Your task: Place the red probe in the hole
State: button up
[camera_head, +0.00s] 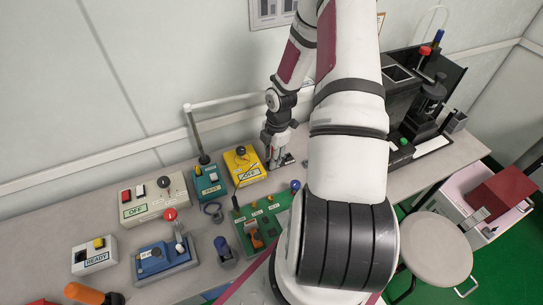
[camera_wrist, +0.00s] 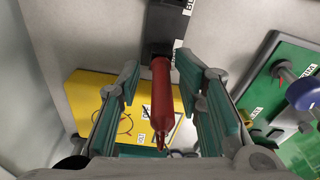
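The red probe (camera_wrist: 161,90) shows in the wrist view, with its thick end at a black holder (camera_wrist: 160,49) and its thin tip pointing toward my wrist. My gripper (camera_wrist: 157,82) is open, with its teal-padded fingers on either side of the probe and visible gaps to both. In the head view my gripper (camera_head: 275,162) is low over the table, just right of the yellow tester (camera_head: 240,172). I cannot make out the probe there. I cannot tell which hole is meant.
The green board (camera_head: 249,214) with a blue knob is in front of my gripper, and a teal box (camera_head: 208,188) is left of the yellow tester. An OFF box (camera_head: 139,212), a blue tester (camera_head: 150,262) and a READY box (camera_head: 90,262) stand farther left. Black equipment (camera_head: 430,92) is at right.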

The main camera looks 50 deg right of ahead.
jog(key=shift+r, duration=0.1)
jog(key=a+r+m+h, duration=0.1)
jog(key=a+r+m, duration=0.1)
jog(key=r, duration=1)
jog(key=a+r+m+h, duration=0.2)
jog(key=r, duration=1)
jog(key=s+a+r+m+t, duration=0.1)
jog(key=s+a+r+m, duration=0.2)
jog(key=a+r, duration=0.4)
jog(key=s+a+r+m+t, duration=0.2)
jog(key=a+r+m, duration=0.3)
jog(key=r, duration=0.4)
jog(key=s+a+r+m+t+y, duration=0.1)
jog(key=s+a+r+m+t, duration=0.1)
jog(key=s+a, duration=0.6)
notch_tip(320, 180, up, 3)
jog(key=shift+a+f+m+y+p, duration=0.15)
jog(key=shift+a+m+y+p, duration=0.2)
jog(key=shift+m, duration=0.45)
